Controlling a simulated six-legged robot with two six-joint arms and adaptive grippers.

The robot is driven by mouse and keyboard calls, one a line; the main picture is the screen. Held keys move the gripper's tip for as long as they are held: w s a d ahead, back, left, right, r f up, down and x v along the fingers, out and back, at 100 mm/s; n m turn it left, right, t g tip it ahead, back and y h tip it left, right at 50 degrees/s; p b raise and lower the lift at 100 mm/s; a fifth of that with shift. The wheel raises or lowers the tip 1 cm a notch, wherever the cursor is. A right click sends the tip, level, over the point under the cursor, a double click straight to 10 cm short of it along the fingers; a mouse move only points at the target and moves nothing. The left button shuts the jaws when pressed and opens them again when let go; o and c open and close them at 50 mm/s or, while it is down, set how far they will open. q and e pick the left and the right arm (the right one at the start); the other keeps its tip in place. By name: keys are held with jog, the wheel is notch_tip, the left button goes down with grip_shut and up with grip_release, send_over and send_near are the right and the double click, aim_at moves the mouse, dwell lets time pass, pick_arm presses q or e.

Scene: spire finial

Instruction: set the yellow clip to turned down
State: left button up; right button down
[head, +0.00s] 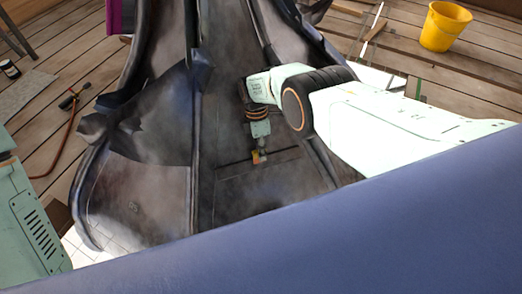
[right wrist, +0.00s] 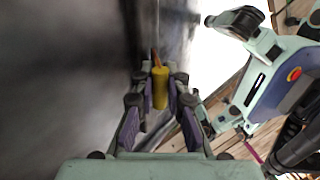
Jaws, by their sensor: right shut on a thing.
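The yellow clip (head: 257,158) is small in the head view, low on the dark face of the spire (head: 225,120). In the right wrist view the yellow clip (right wrist: 160,88) is a short upright yellow piece with a thin orange-brown strip beyond it. My right gripper (head: 261,148) points down at it, and in the right wrist view its purple-padded fingers (right wrist: 160,98) are closed on the clip's two sides. Which way the clip is turned I cannot tell. My left gripper does not show in either view.
A yellow bucket (head: 445,26) stands on the wooden deck (head: 480,65) at the upper right. Strips and tools lie near it. A red hose (head: 68,135) and a small dark jar (head: 10,69) are at the left. The spire's flared metal edges stick out at the left.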

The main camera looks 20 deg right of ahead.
jog(key=shift+s+a, duration=0.1)
jog(key=shift+s, duration=0.05)
jog(key=c, duration=1.4)
grip_release()
jog(key=shift+r, duration=0.1)
jog(key=shift+c, duration=0.2)
jog(key=shift+o, duration=0.5)
jog(key=v, duration=1.2)
